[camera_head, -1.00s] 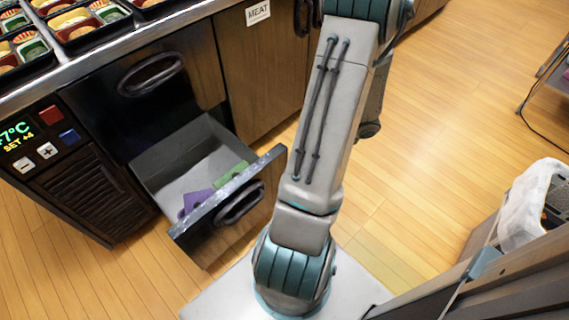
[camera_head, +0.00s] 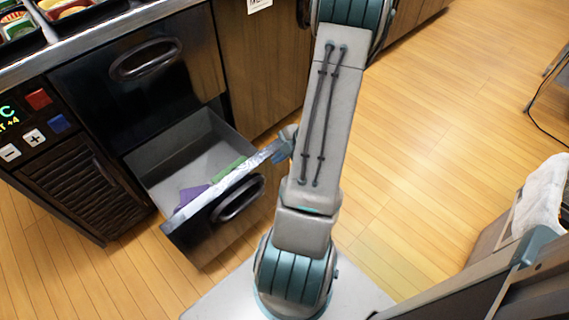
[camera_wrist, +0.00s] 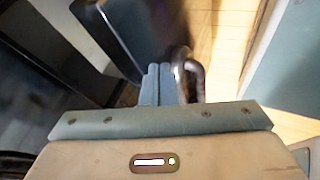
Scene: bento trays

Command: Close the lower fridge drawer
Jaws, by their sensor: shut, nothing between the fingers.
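The lower fridge drawer (camera_head: 205,229) stands open below the shut upper drawer (camera_head: 140,85). It has a dark front, a dark loop handle (camera_head: 238,199) and a pale interior. My gripper (camera_head: 285,146) is at the right end of the drawer's front edge, partly hidden behind my arm. In the wrist view, its teal fingers (camera_wrist: 157,84) are shut together and empty, close to the dark drawer front (camera_wrist: 125,35). The handle (camera_wrist: 195,80) shows just right of the fingers. I cannot tell whether the fingers touch the front.
A purple item (camera_head: 190,195) and a green item (camera_head: 229,170) lie in the drawer. A control panel (camera_head: 40,125) is left of it, and a wooden cabinet door (camera_head: 262,70) right of it. Open wooden floor (camera_head: 430,130) lies right of my arm.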

